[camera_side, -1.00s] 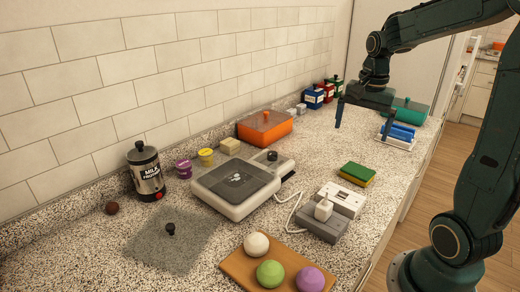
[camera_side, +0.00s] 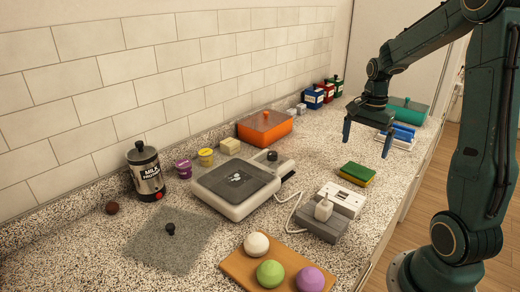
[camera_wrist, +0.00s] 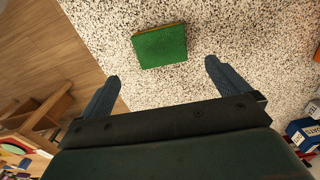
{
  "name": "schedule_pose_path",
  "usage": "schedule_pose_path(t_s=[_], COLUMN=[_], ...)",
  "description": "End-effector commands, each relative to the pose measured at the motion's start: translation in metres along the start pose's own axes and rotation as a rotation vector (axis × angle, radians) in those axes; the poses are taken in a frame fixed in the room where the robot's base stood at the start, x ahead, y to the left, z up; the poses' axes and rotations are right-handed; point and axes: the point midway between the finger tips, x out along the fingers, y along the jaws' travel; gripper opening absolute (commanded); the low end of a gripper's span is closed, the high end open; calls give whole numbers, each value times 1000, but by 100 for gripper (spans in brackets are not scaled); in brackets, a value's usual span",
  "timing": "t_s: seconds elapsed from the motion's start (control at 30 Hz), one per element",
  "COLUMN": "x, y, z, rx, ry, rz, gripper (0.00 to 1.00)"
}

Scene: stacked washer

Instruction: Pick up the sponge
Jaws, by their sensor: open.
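The sponge (camera_side: 357,174) lies flat on the speckled counter, green on top with a yellow layer below. In the wrist view the sponge (camera_wrist: 160,46) shows beyond my fingertips, nearer the left finger in its sideways position. My gripper (camera_side: 366,146) is open and empty, above the counter and behind the sponge in the side view. Its two blue-grey fingers (camera_wrist: 162,69) are spread wide in the wrist view and do not touch the sponge.
A white switch box and grey block (camera_side: 322,219) sit in front of the sponge. A white appliance (camera_side: 237,186) stands to its left. A rack with blue items (camera_side: 398,135) and a green box (camera_side: 408,110) are behind my gripper.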

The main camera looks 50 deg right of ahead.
Motion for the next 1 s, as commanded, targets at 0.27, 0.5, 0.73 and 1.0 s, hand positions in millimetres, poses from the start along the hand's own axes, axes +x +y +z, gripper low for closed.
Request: schedule_pose_path(t_s=[0.27,0.5,0.73,1.0], x=[37,44,50,80], y=[0,0,0,-1], z=[0,0,1,2], rx=[-1,-1,-1,-1], ry=[-1,0,-1,-2], rz=[2,0,1,3], gripper=[100,100,100,100])
